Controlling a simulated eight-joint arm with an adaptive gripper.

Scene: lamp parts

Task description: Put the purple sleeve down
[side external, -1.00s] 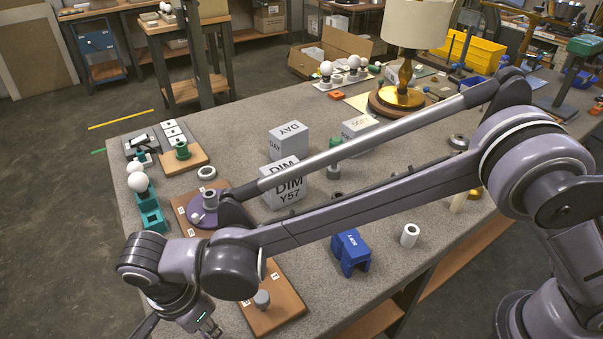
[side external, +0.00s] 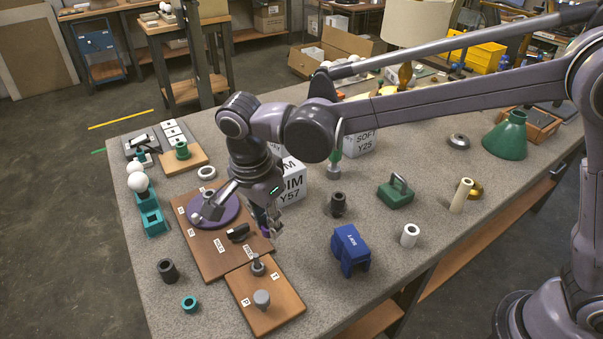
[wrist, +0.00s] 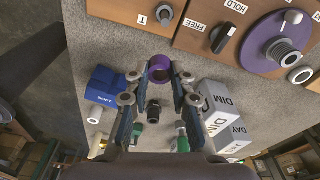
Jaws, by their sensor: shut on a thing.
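The purple sleeve (wrist: 158,67) is a short ring between my fingertips in the wrist view. My gripper (wrist: 159,77) is shut on it, with a finger on each side. In the side view my gripper (side external: 268,222) points down near the right edge of the larger wooden board (side external: 208,262). Only a small part of the sleeve (side external: 265,232) shows there, behind the fingers. I cannot tell whether the sleeve touches the surface below it. In the wrist view, grey table shows around it, with the boards beyond.
The DIM block (side external: 292,185) stands close behind my gripper. A smaller board (side external: 283,308) with pegs lies in front. Bare grey table shows between these.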

